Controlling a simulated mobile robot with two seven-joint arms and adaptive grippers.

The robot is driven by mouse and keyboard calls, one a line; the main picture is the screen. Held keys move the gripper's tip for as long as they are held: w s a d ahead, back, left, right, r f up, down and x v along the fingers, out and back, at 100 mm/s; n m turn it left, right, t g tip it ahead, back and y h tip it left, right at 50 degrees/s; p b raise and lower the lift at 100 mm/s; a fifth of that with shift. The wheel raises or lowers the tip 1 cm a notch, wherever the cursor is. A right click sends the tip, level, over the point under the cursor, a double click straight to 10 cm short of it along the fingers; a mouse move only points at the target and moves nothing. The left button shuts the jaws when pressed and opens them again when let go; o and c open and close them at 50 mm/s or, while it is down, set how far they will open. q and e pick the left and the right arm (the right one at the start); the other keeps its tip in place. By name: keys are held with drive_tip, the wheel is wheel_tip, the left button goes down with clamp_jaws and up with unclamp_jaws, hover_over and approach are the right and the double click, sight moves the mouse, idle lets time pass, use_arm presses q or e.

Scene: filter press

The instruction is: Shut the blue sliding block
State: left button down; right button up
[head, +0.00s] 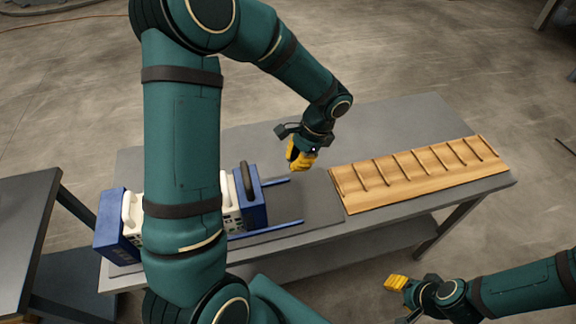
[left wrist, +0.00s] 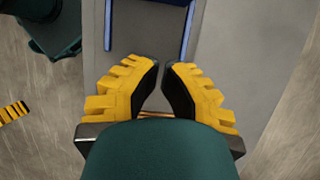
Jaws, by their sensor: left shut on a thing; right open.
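The blue sliding block (head: 250,204), with a dark upright handle, stands on two blue rails at the right end of the press. White plates (head: 229,196) stand just left of it, partly hidden by my left arm. I cannot tell whether block and plates touch. My left gripper (head: 302,161) is over the table, right of the block and clear of it. In the left wrist view its yellow fingers (left wrist: 161,66) are close together on something I cannot make out. The rail ends (left wrist: 189,32) show beyond them. My right gripper (head: 396,283) is open, in front of the table.
A blue fixed end (head: 112,232) closes the press at the left. A wooden rack (head: 420,178) with several slats lies on the grey table at the right. The rails (head: 290,181) are bare right of the block. Another grey table (head: 22,225) stands at the far left.

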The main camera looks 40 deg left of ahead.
use_arm(q)
drive_tip(key=b+x, duration=0.1)
drive_tip(key=x, duration=0.7)
drive_tip(key=shift+a+f, duration=0.1)
drive_tip(key=shift+f, duration=0.15)
drive_tip(key=s+a, duration=0.2)
drive_tip(key=shift+s+r, duration=0.15)
drive_tip(key=shift+s, duration=0.15)
drive_tip(key=shift+s+a, duration=0.25)
drive_tip(key=s+a+b, duration=0.1)
drive_tip(key=s+a, duration=0.2)
drive_tip(key=s, duration=0.1)
drive_tip(key=shift+a, duration=0.2)
drive_tip(key=shift+w, duration=0.1)
